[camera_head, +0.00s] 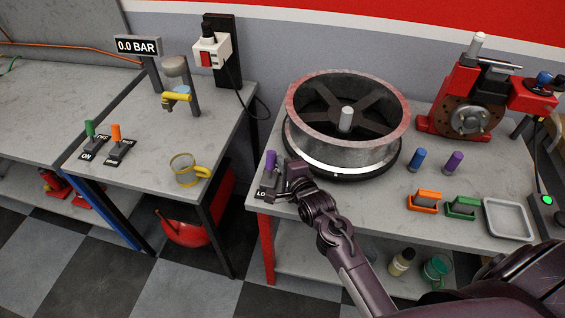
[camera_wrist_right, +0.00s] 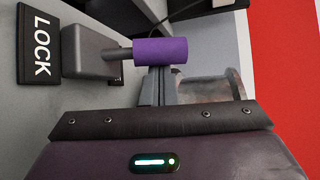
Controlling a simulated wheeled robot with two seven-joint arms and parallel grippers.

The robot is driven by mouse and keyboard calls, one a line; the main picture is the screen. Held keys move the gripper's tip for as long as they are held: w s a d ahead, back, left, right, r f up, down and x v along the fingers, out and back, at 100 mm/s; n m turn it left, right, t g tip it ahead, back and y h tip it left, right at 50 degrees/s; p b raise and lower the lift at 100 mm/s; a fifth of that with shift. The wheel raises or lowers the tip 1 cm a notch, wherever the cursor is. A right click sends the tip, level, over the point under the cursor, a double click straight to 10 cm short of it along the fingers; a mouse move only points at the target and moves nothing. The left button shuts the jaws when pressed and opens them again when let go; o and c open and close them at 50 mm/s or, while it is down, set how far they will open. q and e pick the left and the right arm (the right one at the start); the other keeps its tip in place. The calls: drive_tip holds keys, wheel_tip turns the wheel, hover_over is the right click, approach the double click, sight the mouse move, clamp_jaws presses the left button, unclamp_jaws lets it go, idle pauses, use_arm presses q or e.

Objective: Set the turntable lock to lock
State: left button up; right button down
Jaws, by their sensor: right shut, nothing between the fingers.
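The turntable lock lever has a purple handle (camera_head: 270,161) and stands at the left front corner of the right table, beside the turntable (camera_head: 345,165). In the right wrist view the purple handle (camera_wrist_right: 160,51) sticks out sideways from a grey base (camera_wrist_right: 88,52) next to a black plate reading LOCK (camera_wrist_right: 40,46). My right gripper (camera_head: 288,181) is shut and empty, just right of the lever. In the right wrist view its fingers (camera_wrist_right: 160,86) are close by the handle. I cannot tell whether they touch it. The plate is partly hidden in the head view. My left gripper is not in view.
A wheel rim (camera_head: 300,134) sits on the turntable. Blue (camera_head: 416,159) and purple (camera_head: 452,162) cylinders, orange (camera_head: 425,203) and green (camera_head: 462,208) holders and a grey tray (camera_head: 508,219) stand to the right.

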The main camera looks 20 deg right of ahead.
sight(272, 164)
drive_tip(key=shift+a, duration=0.1)
drive_tip(key=n+t+b, duration=0.1)
drive_tip(key=s+a+t+b, duration=0.1)
drive_tip(key=b, duration=0.1)
drive_tip(key=shift+s+f+n+t, duration=0.1)
drive_tip(key=shift+s+n+t, duration=0.15)
drive_tip(key=shift+n+t, duration=0.15)
drive_tip(key=shift+s+n+t, duration=0.2)
drive_tip(key=shift+n+t, duration=0.1)
drive_tip(key=shift+s+a+r, duration=0.15)
drive_tip(key=shift+a+r, duration=0.05)
drive_tip(key=shift+r, duration=0.05)
drive_tip(key=shift+s+a+f, duration=0.1)
drive_tip(key=shift+s+a, duration=0.25)
drive_tip(key=shift+s, duration=0.2)
drive_tip(key=shift+f, duration=0.1)
